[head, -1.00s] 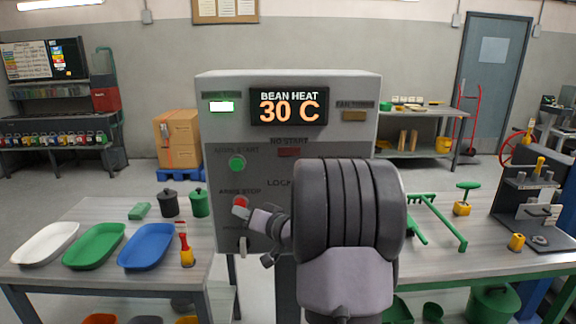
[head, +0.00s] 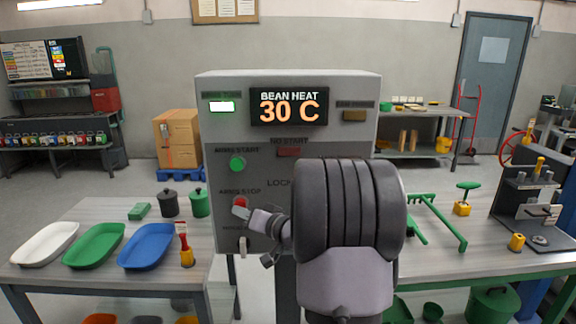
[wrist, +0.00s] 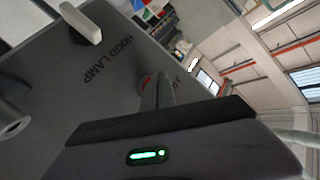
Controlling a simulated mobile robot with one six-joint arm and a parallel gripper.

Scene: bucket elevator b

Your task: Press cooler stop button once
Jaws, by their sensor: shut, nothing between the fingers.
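The red stop button (head: 240,202) is on the front of the grey control panel (head: 225,135), under a blurred label ending in STOP. My gripper (head: 241,212) is shut and empty, with its tip at the lower edge of the button and covering part of it. I cannot tell whether it touches. In the wrist view my gripper (wrist: 165,90) points at the panel, and a sliver of the red button (wrist: 147,82) shows beside the fingers. The rest of the button is hidden.
A green start button (head: 237,163) is just above. A pale lever (head: 243,245) sits below; in the wrist view this lever (wrist: 82,22) is near the HOOD LAMP label. The lit display (head: 289,106) reads BEAN HEAT 30 C. Tables with trays and tools flank the panel.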

